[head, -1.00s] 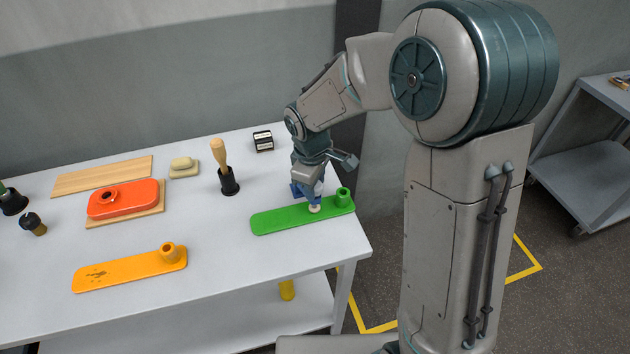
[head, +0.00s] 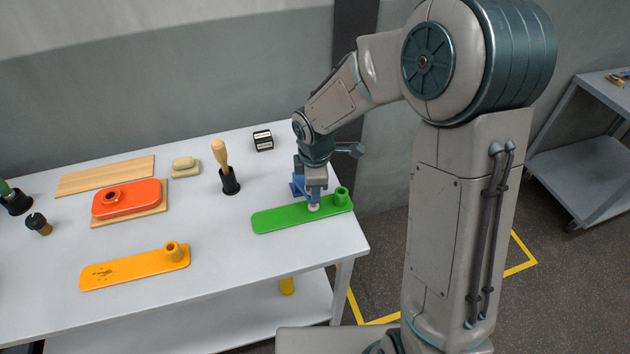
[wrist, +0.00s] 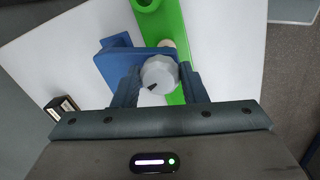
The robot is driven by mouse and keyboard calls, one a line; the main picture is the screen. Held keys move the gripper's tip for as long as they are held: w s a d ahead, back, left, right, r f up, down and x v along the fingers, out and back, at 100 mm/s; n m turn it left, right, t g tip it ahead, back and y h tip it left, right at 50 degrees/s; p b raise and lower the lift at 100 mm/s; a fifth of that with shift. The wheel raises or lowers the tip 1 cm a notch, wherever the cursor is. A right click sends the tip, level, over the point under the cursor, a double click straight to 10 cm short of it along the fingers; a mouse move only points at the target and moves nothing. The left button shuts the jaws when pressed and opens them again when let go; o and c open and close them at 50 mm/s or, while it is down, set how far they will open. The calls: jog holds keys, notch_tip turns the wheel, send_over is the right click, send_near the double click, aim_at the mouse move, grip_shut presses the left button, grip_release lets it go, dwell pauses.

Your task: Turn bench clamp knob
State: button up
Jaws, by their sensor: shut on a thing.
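The blue bench clamp (head: 297,188) stands at the right end of the white table, beside the green board (head: 285,217). In the wrist view the clamp (wrist: 112,66) shows a round light grey knob (wrist: 160,72) with a dark mark on its lower left. My gripper (wrist: 160,88) is shut on the knob, one dark blue finger on each side. In the head view my gripper (head: 313,192) points down over the clamp and hides most of it and the knob. A small pale round piece shows on the green board just beyond the knob in the wrist view.
A black-and-white block (head: 263,140) and a wooden-handled tool in a black holder (head: 230,180) stand left of my gripper. An orange board (head: 135,268) and a red-orange lidded piece (head: 127,199) lie further left. The table's right edge is close by.

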jog(key=shift+s+d+f, duration=0.1)
jog(key=shift+s+f, duration=0.05)
jog(key=shift+f, duration=0.05)
jog(key=o, duration=1)
jog(key=shift+r, duration=0.1)
jog(key=shift+r, duration=0.5)
jog(key=r, duration=0.4)
jog(key=s+r, duration=0.1)
jog(key=r, duration=0.7)
jog(key=shift+s+r, duration=0.25)
jog(key=shift+r, duration=0.1)
